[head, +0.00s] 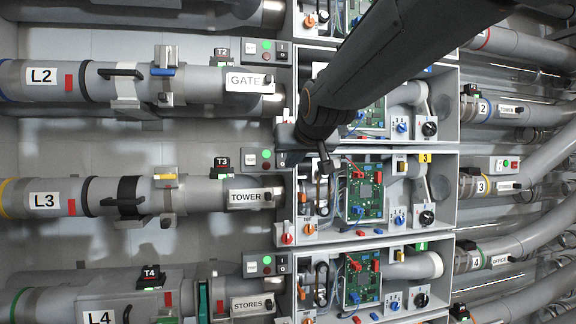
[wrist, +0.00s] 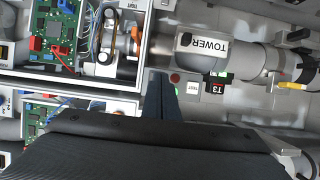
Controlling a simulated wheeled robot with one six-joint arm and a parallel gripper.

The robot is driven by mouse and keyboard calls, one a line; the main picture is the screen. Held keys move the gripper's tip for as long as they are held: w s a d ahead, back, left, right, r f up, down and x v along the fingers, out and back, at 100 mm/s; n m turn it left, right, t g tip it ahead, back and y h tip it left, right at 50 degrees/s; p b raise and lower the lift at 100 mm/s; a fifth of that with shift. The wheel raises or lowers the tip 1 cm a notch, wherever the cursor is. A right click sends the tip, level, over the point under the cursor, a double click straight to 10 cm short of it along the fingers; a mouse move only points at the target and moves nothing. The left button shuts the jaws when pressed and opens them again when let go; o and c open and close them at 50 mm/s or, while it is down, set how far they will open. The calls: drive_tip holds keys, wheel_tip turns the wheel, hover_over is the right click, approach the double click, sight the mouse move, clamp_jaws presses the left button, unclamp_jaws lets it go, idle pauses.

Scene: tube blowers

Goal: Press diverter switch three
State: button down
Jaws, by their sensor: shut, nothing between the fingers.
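The row-three switch panel (head: 252,159) sits above the TOWER label (head: 245,197), beside the T3 tag (head: 222,162). It has a green light and a dark rocker switch (head: 282,160). My gripper (head: 284,136) is shut and empty, just above and partly over the rocker's end of the panel in the head view. In the wrist view my shut fingers (wrist: 160,92) reach up beside the panel (wrist: 191,87), whose red light shows and whose rocker is hidden behind the fingers. I cannot tell whether the fingers touch the rocker.
An open grey box (head: 448,205) with a circuit board (head: 361,190), wires and knobs stands right of the panel. Similar panels sit above (head: 252,47) and below (head: 252,265). The L3 pipe (head: 45,200) runs to the left.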

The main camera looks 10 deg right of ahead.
drive_tip(key=s, duration=0.4)
drive_tip(key=shift+s+f, duration=0.1)
drive_tip(key=shift+s, duration=0.25)
drive_tip(key=shift+p, duration=0.35)
drive_tip(key=r+p, duration=0.1)
drive_tip(key=p, duration=0.3)
drive_tip(key=r+p, duration=0.2)
drive_tip(key=p, duration=0.2)
drive_tip(key=r+p, duration=0.2)
drive_tip(key=p, duration=0.2)
drive_tip(key=shift+w+d+r+p, duration=0.15)
drive_tip(key=shift+w+d+p, duration=0.05)
drive_tip(key=shift+w+p, duration=0.2)
drive_tip(key=shift+w, duration=0.1)
drive_tip(key=b, duration=0.4)
approach(283, 164)
drive_tip(key=x, duration=0.5)
drive_tip(key=shift+f, duration=0.2)
drive_tip(key=shift+w+f+b, duration=0.2)
drive_tip(key=shift+w+b, duration=0.15)
drive_tip(key=shift+w, duration=0.3)
